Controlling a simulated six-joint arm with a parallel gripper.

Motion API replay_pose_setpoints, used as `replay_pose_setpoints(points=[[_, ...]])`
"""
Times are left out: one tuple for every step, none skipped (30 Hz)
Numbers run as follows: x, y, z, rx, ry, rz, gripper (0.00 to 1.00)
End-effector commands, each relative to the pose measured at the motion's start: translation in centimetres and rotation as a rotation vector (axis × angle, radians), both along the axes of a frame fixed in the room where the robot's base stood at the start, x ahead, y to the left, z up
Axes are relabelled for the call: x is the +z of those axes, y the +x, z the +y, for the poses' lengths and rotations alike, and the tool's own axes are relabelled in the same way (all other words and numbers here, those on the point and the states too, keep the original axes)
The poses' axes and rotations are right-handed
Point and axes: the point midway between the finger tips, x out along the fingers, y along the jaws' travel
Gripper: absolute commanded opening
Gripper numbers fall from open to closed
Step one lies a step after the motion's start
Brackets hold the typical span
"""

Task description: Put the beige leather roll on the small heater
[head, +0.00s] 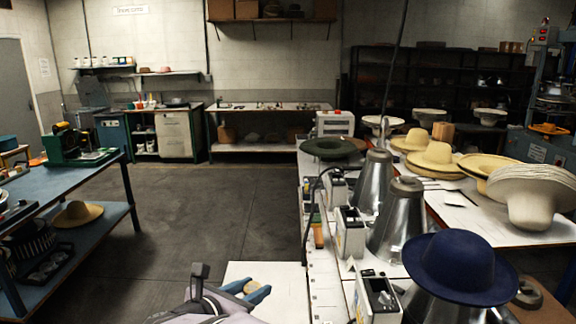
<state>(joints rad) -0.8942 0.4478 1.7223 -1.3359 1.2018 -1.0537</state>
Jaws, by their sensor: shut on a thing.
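My gripper (252,290) is low in the middle of the head view, with its blue fingers pointing right. It is shut on a small beige piece (235,286), which looks like the beige leather roll. The fingers and my arm partly cover it. The gripper shows against a white surface (286,276); I cannot tell its height above it. I cannot tell for sure which thing is the small heater. White boxes with dark panels (350,232) stand beside metal cones on the bench to the right.
A metal cone (396,215) and a navy hat (458,268) stand right of the gripper. Straw hats (437,157) lie on a table (455,212) further right. A dark cable (309,190) arches over the bench's left edge. A blue bench (70,185) is at left. Open floor (215,210) lies between.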

Motion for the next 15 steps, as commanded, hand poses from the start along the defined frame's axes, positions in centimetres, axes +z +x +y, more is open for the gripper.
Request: replay_pose_setpoints(points=[[-0.02,0.0,0.0,0.0,0.0,0.0,0.1],[-0.04,0.0,0.0,0.0,0.0,0.0,0.1],[-0.05,0.0,0.0,0.0,0.0,0.0,0.1],[-0.05,0.0,0.0,0.0,0.0,0.0,0.1],[-0.05,0.0,0.0,0.0,0.0,0.0,0.1],[-0.05,0.0,0.0,0.0,0.0,0.0,0.1],[-0.05,0.0,0.0,0.0,0.0,0.0,0.1],[-0.05,0.0,0.0,0.0,0.0,0.0,0.1],[-0.06,0.01,0.0,0.0,0.0,0.0,0.1],[-0.09,0.01,-0.02,0.0,0.0,0.0,0.1],[-0.15,0.03,-0.05,-0.001,0.0,0.0,0.1],[-0.28,0.06,-0.12,-0.002,0.0,0.0,0.1],[-0.44,0.1,-0.21,-0.004,0.0,0.0,0.1],[-0.62,0.16,-0.33,-0.007,0.0,0.0,0.1],[-0.99,0.25,-0.54,-0.012,0.0,0.0,0.1]])
